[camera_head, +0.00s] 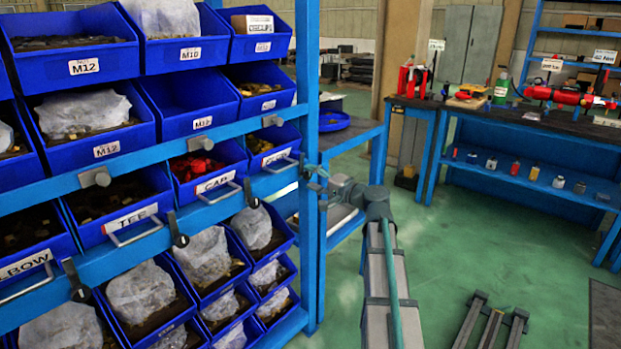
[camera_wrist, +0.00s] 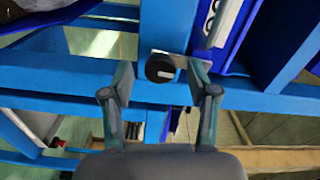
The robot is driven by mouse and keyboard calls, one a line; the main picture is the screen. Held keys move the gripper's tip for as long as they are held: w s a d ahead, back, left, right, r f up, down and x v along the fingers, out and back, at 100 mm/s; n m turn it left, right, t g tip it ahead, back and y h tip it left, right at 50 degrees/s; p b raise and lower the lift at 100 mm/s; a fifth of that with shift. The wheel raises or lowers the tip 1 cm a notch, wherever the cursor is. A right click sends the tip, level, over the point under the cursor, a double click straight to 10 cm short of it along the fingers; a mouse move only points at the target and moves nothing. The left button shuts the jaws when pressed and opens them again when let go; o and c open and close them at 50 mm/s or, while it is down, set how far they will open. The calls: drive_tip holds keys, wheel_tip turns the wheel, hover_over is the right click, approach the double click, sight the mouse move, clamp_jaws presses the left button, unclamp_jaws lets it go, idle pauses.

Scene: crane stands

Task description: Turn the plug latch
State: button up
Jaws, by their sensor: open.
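A black round latch knob (camera_wrist: 160,68) on a metal plate shows in the wrist view. It sits on a blue beam, between the fingertips of my gripper (camera_wrist: 160,88) in the picture. The fingers are spread apart, one on each side of the knob; I cannot tell whether they touch it. In the head view my gripper (camera_head: 312,178) is at the rack's right upright, beside the bin labelled PLUG (camera_head: 277,156). The bin's handle is partly visible, and the knob at my gripper cannot be made out there.
The blue rack (camera_head: 308,60) holds several labelled bins. Other latches show on its beams, such as a dark one (camera_head: 252,195) and a grey one (camera_head: 272,120). A workbench (camera_head: 530,122) stands at the right. Green floor (camera_head: 450,240) is open between.

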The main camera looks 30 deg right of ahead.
drive_tip(key=v, duration=1.1)
drive_tip(key=shift+a, duration=0.1)
